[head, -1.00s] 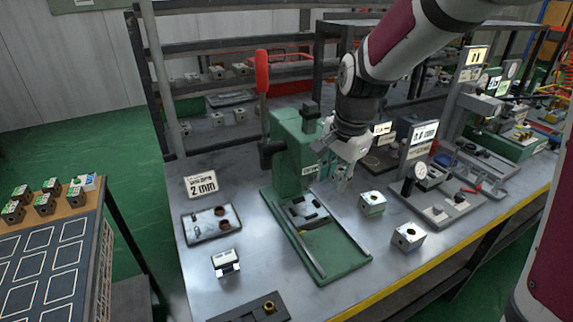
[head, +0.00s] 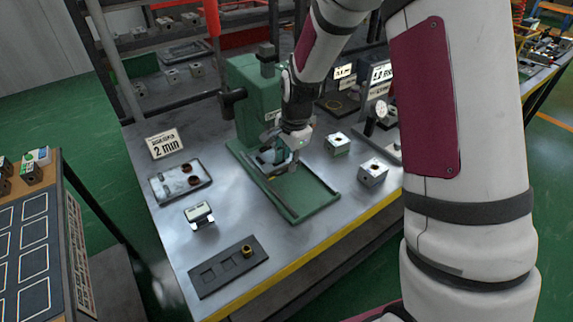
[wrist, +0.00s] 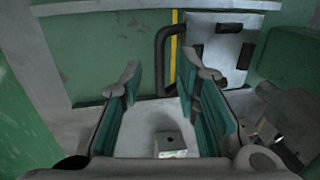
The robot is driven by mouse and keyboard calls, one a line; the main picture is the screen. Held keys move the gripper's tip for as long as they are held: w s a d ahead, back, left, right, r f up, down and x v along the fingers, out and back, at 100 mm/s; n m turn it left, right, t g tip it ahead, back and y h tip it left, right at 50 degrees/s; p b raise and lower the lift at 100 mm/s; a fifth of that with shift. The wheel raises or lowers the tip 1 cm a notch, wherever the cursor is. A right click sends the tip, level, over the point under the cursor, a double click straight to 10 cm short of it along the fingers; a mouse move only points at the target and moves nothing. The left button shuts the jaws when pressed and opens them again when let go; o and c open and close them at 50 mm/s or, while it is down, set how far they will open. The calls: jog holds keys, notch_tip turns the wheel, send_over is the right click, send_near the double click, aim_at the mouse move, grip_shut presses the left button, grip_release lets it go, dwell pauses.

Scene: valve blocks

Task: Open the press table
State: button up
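The press (head: 245,95) is green, with a flat green bed (head: 312,196) between two rails. Its press table (wrist: 232,50) is a pale plate with dark pads, at the upper right in the wrist view. A dark bar handle (wrist: 160,62) stands at the plate's left edge, beside a yellow stripe. My gripper (head: 270,160) is low over the bed, at the press table, and hides most of it in the head view. In the wrist view my gripper (wrist: 160,68) is open. The handle shows between its teal-padded fingers; I cannot tell whether they touch it.
Two metal valve blocks (head: 338,143) (head: 373,171) stand right of the press; a block (wrist: 170,143) also shows in the wrist view. A tray (head: 180,182), a small stand (head: 199,215) and a dark fixture (head: 228,266) lie left and in front. The bed's front is clear.

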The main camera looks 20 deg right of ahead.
jog(key=shift+w+f, duration=0.15)
jog(key=shift+f, duration=0.55)
jog(key=shift+w+f, duration=0.1)
jog(key=shift+f, duration=0.55)
jog(key=shift+c, duration=0.4)
grip_shut()
